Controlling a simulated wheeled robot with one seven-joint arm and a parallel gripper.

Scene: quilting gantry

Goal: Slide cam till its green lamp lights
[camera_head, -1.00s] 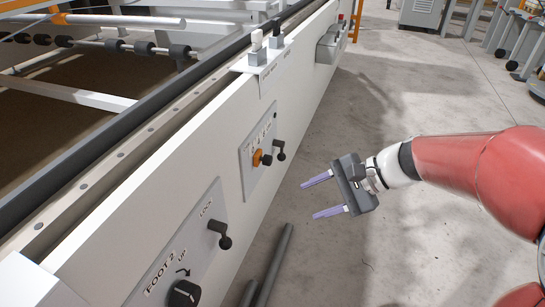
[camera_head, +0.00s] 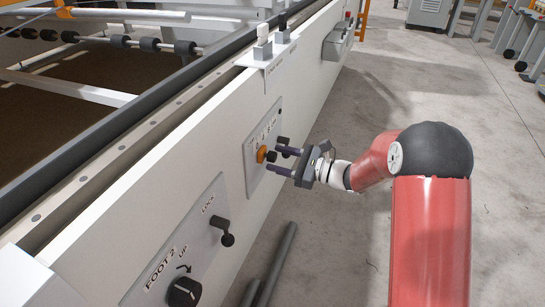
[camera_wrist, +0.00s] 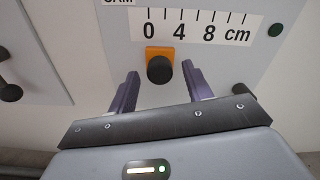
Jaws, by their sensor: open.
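The cam is an orange slider (camera_wrist: 150,52) with a round black knob (camera_wrist: 160,70), on a light panel marked CAM in the wrist view. It stands between 0 and 4 on the cm scale (camera_wrist: 205,27). The cam also shows in the head view (camera_head: 262,154). Its lamp (camera_wrist: 275,30), at the panel's upper right, is dark green and looks unlit. My gripper (camera_head: 274,159) is open in front of the cam. In the wrist view its purple fingers (camera_wrist: 160,72) stand on either side of the knob, with gaps visible; whether they reach its depth is unclear.
A black lever (camera_wrist: 239,89) is close to the right finger. The FOOT 2 panel (camera_head: 170,265), with a dial (camera_head: 184,292) and LOCK lever (camera_head: 222,232), is nearer on the same white beam. Grey tubes (camera_head: 275,265) are below.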

